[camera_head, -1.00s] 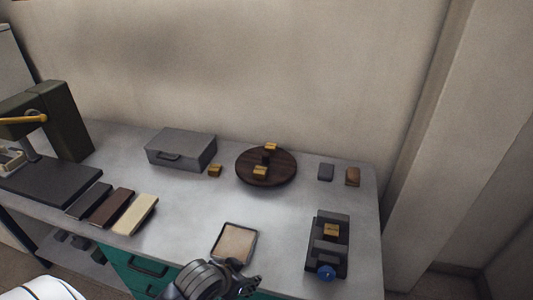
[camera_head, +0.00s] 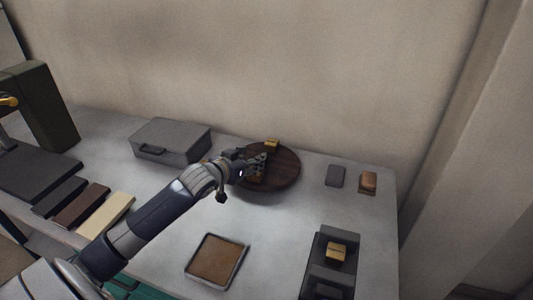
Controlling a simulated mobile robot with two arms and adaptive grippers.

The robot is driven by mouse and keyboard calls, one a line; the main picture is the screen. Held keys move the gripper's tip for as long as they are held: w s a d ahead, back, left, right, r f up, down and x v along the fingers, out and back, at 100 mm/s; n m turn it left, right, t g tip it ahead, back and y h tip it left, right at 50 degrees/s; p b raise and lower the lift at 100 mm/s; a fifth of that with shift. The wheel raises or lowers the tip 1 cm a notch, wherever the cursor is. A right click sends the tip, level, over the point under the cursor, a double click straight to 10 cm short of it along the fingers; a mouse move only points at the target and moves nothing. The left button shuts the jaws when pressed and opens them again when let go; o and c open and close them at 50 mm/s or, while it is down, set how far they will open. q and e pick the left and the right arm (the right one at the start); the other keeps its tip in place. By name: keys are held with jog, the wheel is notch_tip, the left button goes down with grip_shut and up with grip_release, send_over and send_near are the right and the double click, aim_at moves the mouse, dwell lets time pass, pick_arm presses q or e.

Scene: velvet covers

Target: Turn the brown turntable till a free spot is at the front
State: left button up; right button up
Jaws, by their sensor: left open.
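The round brown turntable (camera_head: 284,182) lies on the grey table near the back wall. A yellow block (camera_head: 272,143) sits at its back edge. My left gripper (camera_head: 259,166) is open over the left part of the turntable. It hides most of what stands in the middle and front left there. I cannot tell whether its fingers touch the turntable or a block. My right gripper is not in view.
A grey case (camera_head: 170,140) stands left of the turntable. A dark block (camera_head: 335,176) and a brown block (camera_head: 368,181) lie to the right. Bars (camera_head: 105,214) lie at left.

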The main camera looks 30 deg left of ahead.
aim_at(264, 151)
pick_arm(q)
jog(key=x, duration=0.3)
jog(key=shift+w+f, duration=0.15)
jog(key=shift+w, duration=0.2)
jog(key=x, duration=0.4)
jog(key=shift+w+f, duration=0.25)
jog(key=shift+w, duration=0.15)
jog(key=shift+w+f, duration=0.2)
jog(key=shift+w, duration=0.2)
jog(key=shift+c, duration=0.9)
grip_shut()
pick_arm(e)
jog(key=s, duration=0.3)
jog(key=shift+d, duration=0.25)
